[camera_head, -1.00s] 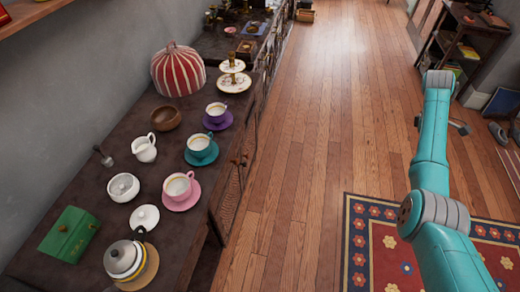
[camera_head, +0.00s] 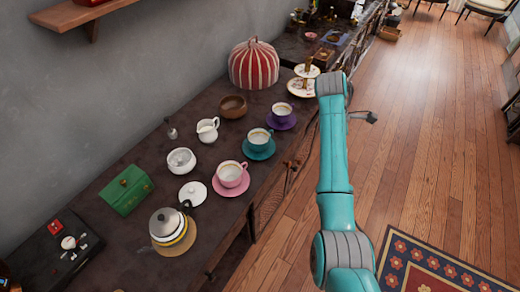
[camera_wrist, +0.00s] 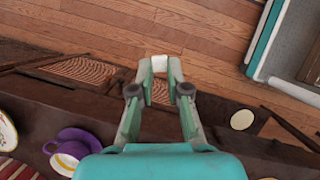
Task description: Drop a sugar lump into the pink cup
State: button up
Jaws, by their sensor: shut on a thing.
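The pink cup (camera_head: 231,174) stands upright on a pink saucer (camera_head: 232,193) near the front edge of the sideboard in the head view. My gripper (camera_wrist: 159,68) is shut on a small white lump (camera_wrist: 159,61), which looks like a sugar lump, at its fingertips in the wrist view. In the head view my gripper (camera_head: 370,117) is small and dark, to the right of the sideboard over the floor, and its hold cannot be made out there. The white sugar bowl (camera_head: 181,167) stands open, with a white round lid (camera_head: 193,193) beside it.
A teal cup (camera_head: 259,138) and a purple cup (camera_head: 281,110) stand beyond the pink one; the purple saucer (camera_wrist: 82,136) shows in the wrist view. A kettle (camera_head: 166,224), green box (camera_head: 127,190), creamer (camera_head: 208,130), wooden bowl (camera_head: 233,106) and striped cosy (camera_head: 254,66) share the sideboard.

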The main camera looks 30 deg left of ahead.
jog(key=s+a+n+t+y, duration=0.1)
jog(key=s+a+n, duration=0.2)
jog(key=s+a, duration=0.5)
jog(key=s+a+n+t, duration=0.1)
jog(key=s+a+n, duration=0.3)
jog(key=a, duration=0.8)
jog(key=s+a+n+t+y, duration=0.1)
jog(key=s+a+n, duration=0.1)
jog(key=s+a, duration=0.65)
jog(key=shift+w+a+f, duration=0.2)
jog(key=shift+a+f, duration=0.05)
jog(key=shift+f, duration=0.6)
jog(key=shift+w+a+f, duration=0.15)
jog(key=shift+a+f, duration=0.1)
jog(key=shift+f, duration=0.55)
jog(key=shift+w+a+f, duration=0.2)
jog(key=shift+a+f, duration=0.05)
jog(key=shift+f, duration=0.6)
jog(key=o, duration=0.7)
jog(key=shift+o, duration=0.2)
jog(key=v, duration=0.7)
jog(key=shift+r, duration=0.25)
jog(key=shift+a, duration=0.1)
